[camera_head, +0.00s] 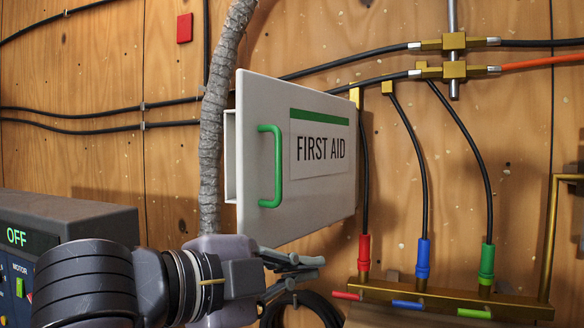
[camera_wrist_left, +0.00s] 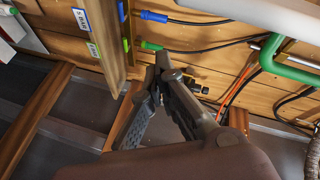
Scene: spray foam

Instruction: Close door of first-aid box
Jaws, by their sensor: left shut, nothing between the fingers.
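The first-aid box is on the wooden wall in the head view. Its white door (camera_head: 330,195) carries a "FIRST AID" label and a green handle (camera_head: 277,165) near its left edge. The door stands ajar, its left edge swung out from the white box body (camera_head: 230,155) behind it. My left gripper (camera_head: 318,268) is shut and empty, just below the door's lower edge and right of the handle. In the left wrist view the gripper (camera_wrist_left: 164,72) shows with the door's edge (camera_wrist_left: 255,12) and the green handle (camera_wrist_left: 287,62) at upper right. My right gripper is not in view.
A grey unit with an "OFF" display (camera_head: 18,237) stands at lower left. A corrugated grey hose (camera_head: 212,130) runs left of the box. A brass manifold (camera_head: 440,298) with red, blue and green connectors is at lower right. Black cables cross the wall.

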